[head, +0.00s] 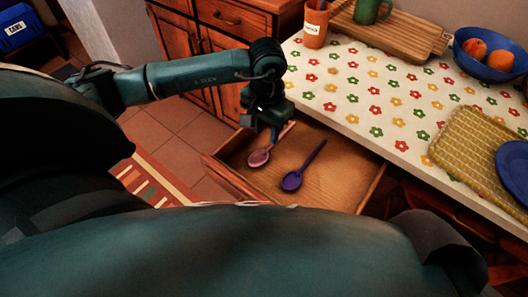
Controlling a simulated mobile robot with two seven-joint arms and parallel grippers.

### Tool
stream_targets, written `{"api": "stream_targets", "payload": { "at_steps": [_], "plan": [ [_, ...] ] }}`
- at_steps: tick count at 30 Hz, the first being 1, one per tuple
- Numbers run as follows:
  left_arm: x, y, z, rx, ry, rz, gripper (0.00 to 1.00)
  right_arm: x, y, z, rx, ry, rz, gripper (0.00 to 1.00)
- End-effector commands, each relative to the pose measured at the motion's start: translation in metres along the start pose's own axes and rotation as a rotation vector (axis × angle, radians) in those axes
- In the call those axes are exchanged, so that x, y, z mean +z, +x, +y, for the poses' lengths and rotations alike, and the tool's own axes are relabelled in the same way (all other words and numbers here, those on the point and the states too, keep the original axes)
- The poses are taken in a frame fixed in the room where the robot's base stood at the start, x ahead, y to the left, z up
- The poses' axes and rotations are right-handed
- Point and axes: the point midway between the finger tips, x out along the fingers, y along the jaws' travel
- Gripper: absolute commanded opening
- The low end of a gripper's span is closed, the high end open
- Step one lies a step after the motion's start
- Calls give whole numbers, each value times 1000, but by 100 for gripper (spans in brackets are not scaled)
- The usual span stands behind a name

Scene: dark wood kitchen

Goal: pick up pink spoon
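The pink spoon (259,157) is in the open wooden drawer (336,182), its bowl toward the front left and its handle running up to the right. My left gripper (274,134) points down at the spoon's handle and overlaps it in the picture. The fingers are small and dark, so I cannot tell whether they are open or shut, or whether they touch the handle. A purple spoon (292,181) lies to the right of the pink one in the drawer. My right gripper is not in view.
The counter (352,92) with a flowered cover is just behind and right of the drawer. On it are an orange cup (315,28), a cutting board (398,37), a blue fruit bowl (488,64), a woven mat (458,141) and a blue plate (515,168).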

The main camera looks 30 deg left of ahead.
Motion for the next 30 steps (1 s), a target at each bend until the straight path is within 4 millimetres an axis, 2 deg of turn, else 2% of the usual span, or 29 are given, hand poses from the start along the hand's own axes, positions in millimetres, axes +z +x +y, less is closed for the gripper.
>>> {"api": "stream_targets", "payload": {
  "at_steps": [9,13,19,30],
  "plan": [
    [-4,44,6,2,-1,-4,33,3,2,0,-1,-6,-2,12],
    [-5,51,6,2,0,-2,33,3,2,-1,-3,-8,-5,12],
    [-5,51,6,2,0,-1,33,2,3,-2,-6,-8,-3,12],
    [-5,51,6,2,0,-1,4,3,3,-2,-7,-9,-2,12]
  ]
}}
